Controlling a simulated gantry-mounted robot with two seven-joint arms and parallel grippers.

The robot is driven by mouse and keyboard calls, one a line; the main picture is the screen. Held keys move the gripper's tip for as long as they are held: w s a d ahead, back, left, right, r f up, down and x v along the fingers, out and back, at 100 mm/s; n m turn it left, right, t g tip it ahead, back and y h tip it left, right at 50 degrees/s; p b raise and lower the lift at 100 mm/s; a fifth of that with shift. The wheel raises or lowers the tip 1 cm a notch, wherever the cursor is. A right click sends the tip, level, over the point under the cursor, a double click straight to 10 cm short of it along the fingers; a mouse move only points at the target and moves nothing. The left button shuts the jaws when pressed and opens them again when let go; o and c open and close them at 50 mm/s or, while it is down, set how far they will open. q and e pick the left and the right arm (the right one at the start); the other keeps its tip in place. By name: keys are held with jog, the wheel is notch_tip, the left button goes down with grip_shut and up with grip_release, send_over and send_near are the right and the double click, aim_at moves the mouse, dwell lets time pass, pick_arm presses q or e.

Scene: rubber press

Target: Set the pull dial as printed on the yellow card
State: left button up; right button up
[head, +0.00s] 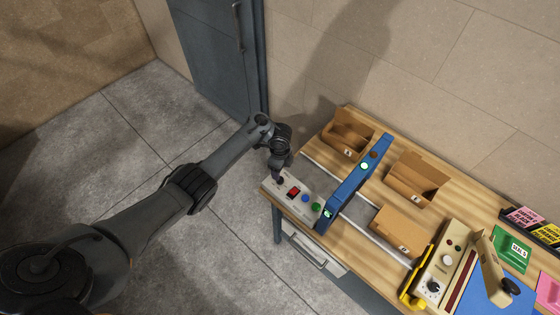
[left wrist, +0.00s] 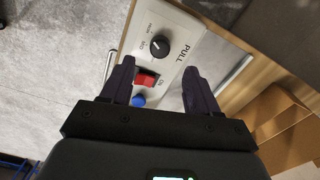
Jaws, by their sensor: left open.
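The pull dial (left wrist: 160,46) is a round black knob with a pale pointer mark, on a light panel beside the word PULL. Small setting labels stand left of it, too small to read surely. My left gripper (left wrist: 158,66) is open, its two dark fingers apart and the dial showing between and beyond their tips. In the head view my left gripper (head: 279,171) is over the panel's left end and largely hides the dial. A yellow-and-black card (head: 551,234) shows at the right edge; its print is not readable. My right gripper is not in view.
The panel (head: 307,211) also carries a red switch (head: 293,193), a blue button (head: 305,199) and a green button (head: 316,207). A blue gantry bar (head: 352,185) stands to its right. Cardboard boxes (head: 415,178), a second control unit (head: 444,262) and a green card (head: 511,249) lie farther right.

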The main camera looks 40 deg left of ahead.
pick_arm(q)
jog(key=shift+r+p, duration=0.4)
jog(key=shift+r, duration=1.6)
jog(key=s+d+f+g, duration=0.3)
jog(key=s+f, duration=1.1)
jog(key=s, duration=0.3)
jog(key=s+d+f+n, duration=0.1)
jog(key=s+d+f, duration=0.1)
jog(key=s+d, duration=0.35)
jog(key=s+d+f, duration=0.2)
jog(key=s+d, duration=0.1)
jog(key=s, duration=0.5)
jog(key=s+d+r+n+t, duration=0.1)
jog(key=d+r+n+t, duration=0.15)
jog(key=r, duration=0.35)
jog(key=s+d+r+n+t, duration=0.1)
jog(key=s+d+r+n, duration=0.15)
jog(key=r, duration=0.25)
jog(key=w+a+r+n+t, duration=0.1)
jog(key=w+r+n, duration=0.1)
jog(key=r, duration=0.6)
jog(key=w+a+r+n+t, duration=0.2)
jog(key=r+n, duration=0.3)
jog(key=r, duration=0.4)
jog(key=shift+w+n+p, duration=0.3)
jog(key=shift+w+p, duration=0.05)
jog(key=shift+w, duration=0.05)
